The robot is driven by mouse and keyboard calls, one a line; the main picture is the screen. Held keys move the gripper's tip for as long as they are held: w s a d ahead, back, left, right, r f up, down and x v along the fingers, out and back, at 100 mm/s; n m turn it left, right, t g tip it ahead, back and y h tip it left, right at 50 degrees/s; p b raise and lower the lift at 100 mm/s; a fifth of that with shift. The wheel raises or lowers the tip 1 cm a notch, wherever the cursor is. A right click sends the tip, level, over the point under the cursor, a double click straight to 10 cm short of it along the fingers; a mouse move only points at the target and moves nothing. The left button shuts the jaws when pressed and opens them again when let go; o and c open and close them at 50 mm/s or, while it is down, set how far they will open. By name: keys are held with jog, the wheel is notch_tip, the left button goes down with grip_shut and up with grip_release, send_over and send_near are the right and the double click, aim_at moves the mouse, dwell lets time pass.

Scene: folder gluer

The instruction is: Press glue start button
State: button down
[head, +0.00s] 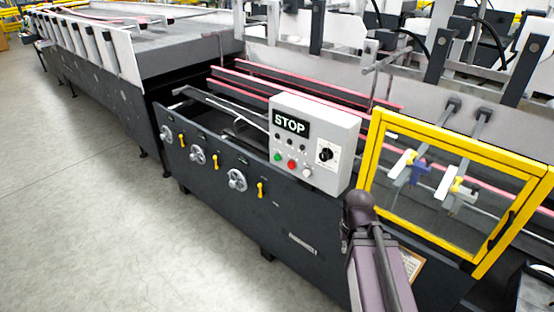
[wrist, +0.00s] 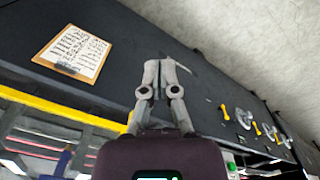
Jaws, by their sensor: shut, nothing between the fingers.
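A light grey control box (head: 341,123) is mounted on the machine's front side, with a display reading STOP (head: 290,123). Below the display are a green button (head: 277,157), a red button (head: 292,164) and a white button (head: 306,172), with a row of small dark buttons above them. No label naming a glue start button is legible. My gripper (wrist: 160,64) is shut and empty in the wrist view, in front of the dark machine side. Part of the box shows at that view's bottom right. In the head view my arm is below and right of the box; the fingers cannot be made out.
A yellow-framed clear guard (head: 376,150) stands right of the box. Handwheels (head: 237,180) and yellow handles (head: 260,190) stick out from the machine front at left. A clipboard (wrist: 74,53) hangs on the dark side. The floor (head: 110,200) at left is clear.

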jog(key=w+f+t+h+b, duration=0.35)
jog(key=w+b, duration=0.25)
jog(key=w, duration=0.6)
jog(key=n+t+y+b, duration=0.6)
jog(key=n+t+b, duration=0.5)
jog(key=t+b, duration=0.3)
send_near(277, 158)
jog(key=a+f, duration=0.1)
jog(key=a, duration=0.8)
jog(key=shift+w+a+g, duration=0.1)
jog(key=shift+w+g, duration=0.05)
jog(key=shift+g, duration=0.1)
jog(key=shift+w, duration=0.1)
jog(key=w+d, duration=0.5)
jog(key=w, duration=0.1)
jog(key=shift+w+d, duration=0.25)
jog(key=shift+w, duration=0.15)
